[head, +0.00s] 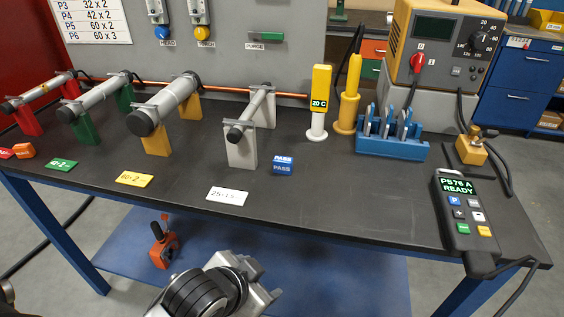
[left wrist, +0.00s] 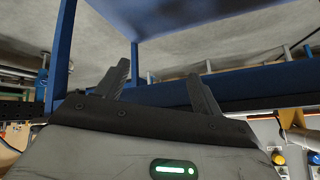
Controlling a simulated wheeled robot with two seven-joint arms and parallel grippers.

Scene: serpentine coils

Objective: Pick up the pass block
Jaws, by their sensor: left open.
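The pass block (head: 283,166) is a small blue block with PASS in white on its faces. It sits on the dark bench top right of the front foot of the small grey coil. My left gripper (head: 262,281) is low at the bottom of the head view, in front of the bench edge and apart from the block. In the left wrist view its two dark fingers (left wrist: 160,82) stand apart with nothing between them. That view looks at the bench's blue frame and the floor, and the block does not show there. My right gripper is in neither view.
Several coils on coloured stands, such as the grey-footed one (head: 243,148), line the bench (head: 340,200). A yellow 20 C bottle (head: 320,95), a blue rack (head: 391,148) and a handheld meter (head: 464,215) stand to the right. A white label (head: 228,196) lies in front.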

